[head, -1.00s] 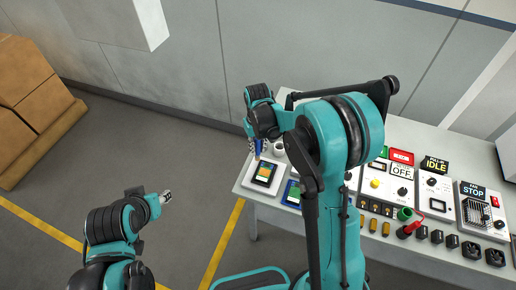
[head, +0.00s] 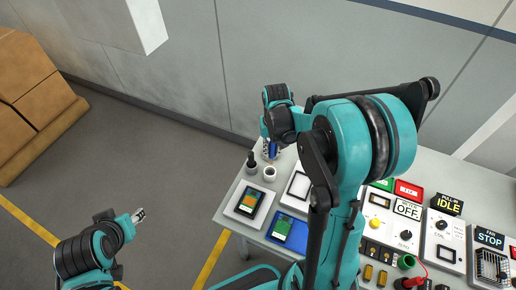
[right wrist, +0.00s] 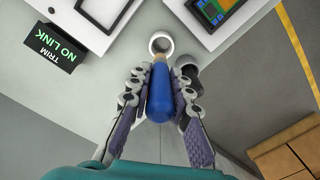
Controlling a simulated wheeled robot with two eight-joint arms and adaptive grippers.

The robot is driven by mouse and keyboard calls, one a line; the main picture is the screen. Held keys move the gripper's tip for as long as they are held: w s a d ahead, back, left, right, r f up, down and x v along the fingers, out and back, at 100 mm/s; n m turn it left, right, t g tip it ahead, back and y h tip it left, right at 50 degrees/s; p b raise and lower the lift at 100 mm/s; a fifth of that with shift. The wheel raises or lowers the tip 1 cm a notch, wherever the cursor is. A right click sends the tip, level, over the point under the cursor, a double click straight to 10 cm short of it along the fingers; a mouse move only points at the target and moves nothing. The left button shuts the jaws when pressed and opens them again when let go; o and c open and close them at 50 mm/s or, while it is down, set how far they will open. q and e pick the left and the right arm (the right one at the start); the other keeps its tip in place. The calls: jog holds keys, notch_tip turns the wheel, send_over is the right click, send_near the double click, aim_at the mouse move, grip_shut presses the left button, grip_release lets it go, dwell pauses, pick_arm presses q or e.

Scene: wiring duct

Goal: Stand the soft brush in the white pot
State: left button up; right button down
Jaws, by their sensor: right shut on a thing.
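The soft brush shows as a blue body (right wrist: 160,95) with a tan part at its far end in the right wrist view; in the head view only a small blue bit (head: 272,150) shows. My right gripper (right wrist: 160,100) is shut on it, a finger on each side. The white pot (right wrist: 161,43) lies just beyond the tan end; its round mouth faces the camera. In the head view the pot (head: 269,173) stands on the table just below the gripper. The brush's far end overlaps the pot's near rim in the picture; I cannot tell the height between them. My left gripper (head: 139,215) is far left, away from the table.
A dark, bottle-like thing (head: 251,162) stands close beside the pot, partly behind my fingers in the wrist view (right wrist: 188,68). Tablet-like panels (head: 249,202) lie near the table's left edge. Control boxes (head: 392,215) fill the right. A "NO LINK" sign (right wrist: 59,46) stands left in the wrist view.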

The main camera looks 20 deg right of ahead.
aim_at(270, 163)
jog(key=shift+s+a+f, duration=0.15)
jog(key=shift+a, duration=0.1)
jog(key=shift+f+b, duration=0.25)
jog(key=shift+b, duration=0.1)
notch_tip(270, 163, down, 2)
jog(key=shift+d+f+b, duration=0.1)
jog(key=shift+b, duration=0.65)
notch_tip(270, 163, down, 2)
jog(key=shift+b, duration=0.75)
jog(key=shift+f+b, duration=1.6)
jog(key=shift+f, duration=0.2)
pick_arm(q)
notch_tip(270, 163, down, 7)
jog(key=shift+a, duration=0.25)
jog(key=shift+s, duration=0.1)
pick_arm(e)
jog(key=c, duration=1.3)
grip_release()
jog(key=shift+r, duration=0.15)
